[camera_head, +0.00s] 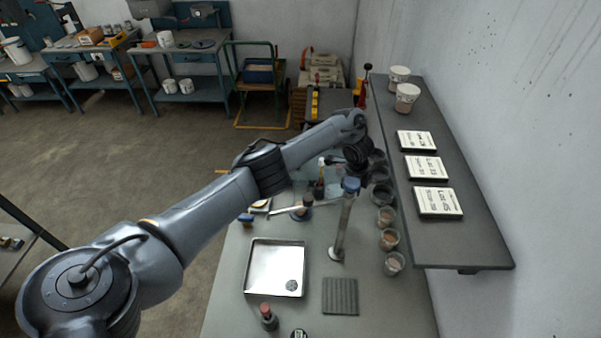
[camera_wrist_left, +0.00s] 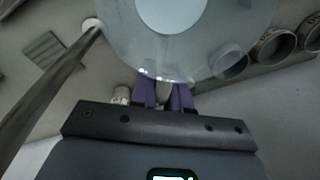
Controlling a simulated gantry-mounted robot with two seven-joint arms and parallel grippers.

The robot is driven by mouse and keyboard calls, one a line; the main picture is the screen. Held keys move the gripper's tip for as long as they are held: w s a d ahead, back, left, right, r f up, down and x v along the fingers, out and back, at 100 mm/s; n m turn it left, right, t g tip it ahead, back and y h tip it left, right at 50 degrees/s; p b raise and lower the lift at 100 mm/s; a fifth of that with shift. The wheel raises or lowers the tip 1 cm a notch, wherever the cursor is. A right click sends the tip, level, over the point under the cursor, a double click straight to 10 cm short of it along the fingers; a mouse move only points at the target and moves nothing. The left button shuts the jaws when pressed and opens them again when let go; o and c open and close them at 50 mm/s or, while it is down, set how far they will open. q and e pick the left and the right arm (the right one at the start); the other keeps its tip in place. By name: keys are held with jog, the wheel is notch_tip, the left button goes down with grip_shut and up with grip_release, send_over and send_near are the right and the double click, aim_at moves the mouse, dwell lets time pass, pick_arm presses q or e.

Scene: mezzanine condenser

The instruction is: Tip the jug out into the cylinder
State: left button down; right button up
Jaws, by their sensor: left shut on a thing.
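My left gripper (camera_wrist_left: 165,92) is shut on a clear, see-through jug (camera_wrist_left: 195,65), whose round body fills the top middle of the wrist view. A pale round area shows inside it; I cannot tell whether this is liquid or its base. In the head view my left gripper (camera_head: 352,155) is over the far part of the bench, and my arm partly hides what it holds. I cannot pick out the cylinder for certain; a tall grey post with a blue top (camera_head: 342,225) stands on the bench nearer than the gripper. My right gripper is not in view.
A metal tray (camera_head: 274,268) and a grooved grey mat (camera_head: 340,296) lie on the bench. Several small glass jars (camera_head: 389,239) line the wall side. A dark shelf (camera_head: 465,236) with cards (camera_head: 438,203) and cups (camera_head: 406,97) overhangs on the right. A dark red-capped bottle (camera_head: 268,318) stands in front.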

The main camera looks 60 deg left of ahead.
pick_arm(q)
jog(key=shift+s+a+r+t+h+p, duration=0.2)
jog(key=shift+r+p, duration=0.2)
jog(key=shift+p, duration=0.15)
jog(key=shift+s+a+r+t+h+p, duration=0.1)
jog(key=shift+r+t+p, duration=0.1)
jog(key=shift+r+p, duration=0.25)
jog(key=s+a+r+t+h, duration=0.1)
jog(key=r, duration=0.1)
jog(key=s+r+t+h+p, duration=0.1)
jog(key=t, duration=0.1)
jog(key=s+a+r+t+h+p, duration=0.1)
jog(key=r, duration=0.1)
jog(key=shift+s+a+r, duration=0.3)
jog(key=shift+s, duration=0.1)
jog(key=shift+s+a+t, duration=0.1)
jog(key=shift+s+t, duration=0.05)
jog(key=shift+t, duration=0.25)
jog(key=shift+s+a+r+h+b, duration=0.1)
jog(key=shift+r+h+b, duration=0.2)
jog(key=shift+h+b, duration=0.15)
jog(key=shift+a+r+t, duration=0.1)
jog(key=shift+r+t, duration=0.5)
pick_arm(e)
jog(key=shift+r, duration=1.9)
